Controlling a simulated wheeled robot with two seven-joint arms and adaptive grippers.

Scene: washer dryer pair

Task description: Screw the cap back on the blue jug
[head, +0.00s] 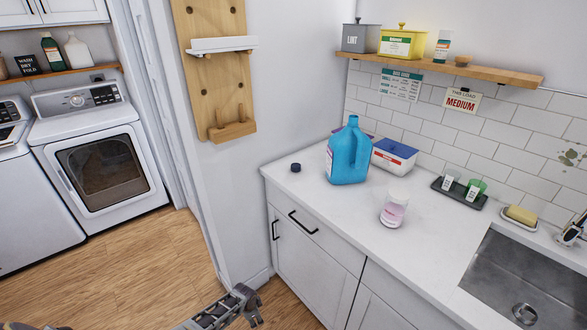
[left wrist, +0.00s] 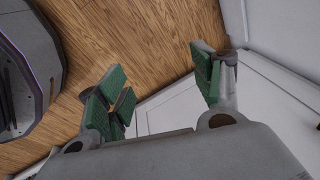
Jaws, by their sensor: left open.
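The blue jug (head: 348,155) stands upright on the white counter, its narrow neck at the top and a label on its left side. A small dark cap (head: 296,167) lies on the counter to the left of the jug, near the counter's left end. My left gripper (head: 250,303) is low in front of the cabinets, below the counter top and well away from both jug and cap. In the left wrist view its green-padded fingers (left wrist: 160,88) are spread apart with nothing between them. My right gripper is not in view.
A pink-and-white cup (head: 394,210) stands in front of the jug, and a white box with a blue lid (head: 394,158) is close on its right. A dark tray (head: 459,193) and the sink (head: 530,280) lie further right. The front left counter is clear.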

